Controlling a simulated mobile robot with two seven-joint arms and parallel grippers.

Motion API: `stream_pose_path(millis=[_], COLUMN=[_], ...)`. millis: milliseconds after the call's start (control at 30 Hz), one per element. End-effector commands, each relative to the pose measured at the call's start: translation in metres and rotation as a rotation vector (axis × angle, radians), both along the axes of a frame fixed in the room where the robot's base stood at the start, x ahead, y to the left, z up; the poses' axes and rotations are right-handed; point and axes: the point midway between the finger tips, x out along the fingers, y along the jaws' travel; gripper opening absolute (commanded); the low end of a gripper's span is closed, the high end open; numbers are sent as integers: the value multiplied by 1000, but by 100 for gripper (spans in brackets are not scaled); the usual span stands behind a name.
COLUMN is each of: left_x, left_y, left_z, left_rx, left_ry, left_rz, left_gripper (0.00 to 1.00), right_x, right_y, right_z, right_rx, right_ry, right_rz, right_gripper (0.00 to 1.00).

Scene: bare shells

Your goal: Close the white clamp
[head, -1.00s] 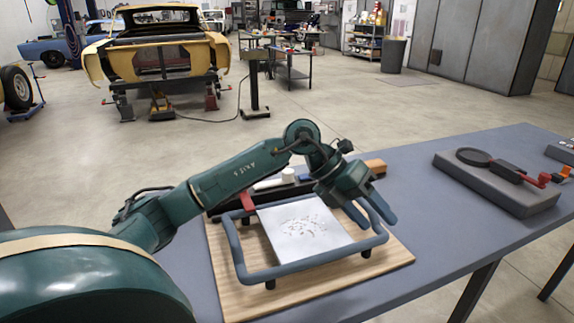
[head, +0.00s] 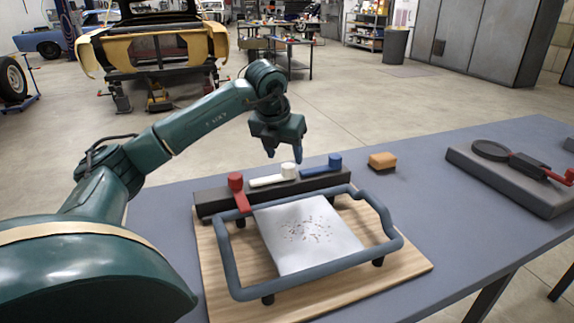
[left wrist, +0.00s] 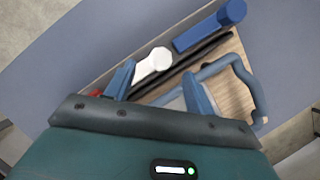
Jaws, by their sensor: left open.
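The white clamp (head: 270,181) lies lengthwise along the black bar (head: 210,207) behind the metal sheet (head: 310,243), with its round knob at the right end. It also shows in the left wrist view (left wrist: 152,63). My left gripper (head: 271,156) points down above and slightly behind the white clamp. Its two fingers are apart and empty. In the left wrist view the white clamp shows beyond and between the fingers (left wrist: 158,88). My right gripper is not in view.
The blue clamp (head: 318,169) lies along the bar to the right. A blue-grey tube frame (head: 310,286) surrounds the sheet on a wooden board (head: 410,270). An orange block (head: 382,161) stands at the right.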

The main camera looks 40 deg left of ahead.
Motion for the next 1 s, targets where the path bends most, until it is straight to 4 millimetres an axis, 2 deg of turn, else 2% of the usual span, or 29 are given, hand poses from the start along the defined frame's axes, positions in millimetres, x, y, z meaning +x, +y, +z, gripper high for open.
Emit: stream_pose_path(millis=[100, 300, 667, 1000], left_x=[8, 15, 17, 17], left_y=[2, 5, 5, 5], left_z=[-21, -39, -43, -43], left_rx=[-1, -1, -1, -1], left_ry=[2, 1, -2, -2], left_rz=[0, 0, -1, -1], left_gripper=[54, 54, 54, 26], right_x=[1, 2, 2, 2], right_y=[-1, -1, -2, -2], right_z=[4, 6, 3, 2], right_rx=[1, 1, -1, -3], right_ry=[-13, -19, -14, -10], right_rz=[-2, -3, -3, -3], right_gripper=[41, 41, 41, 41])
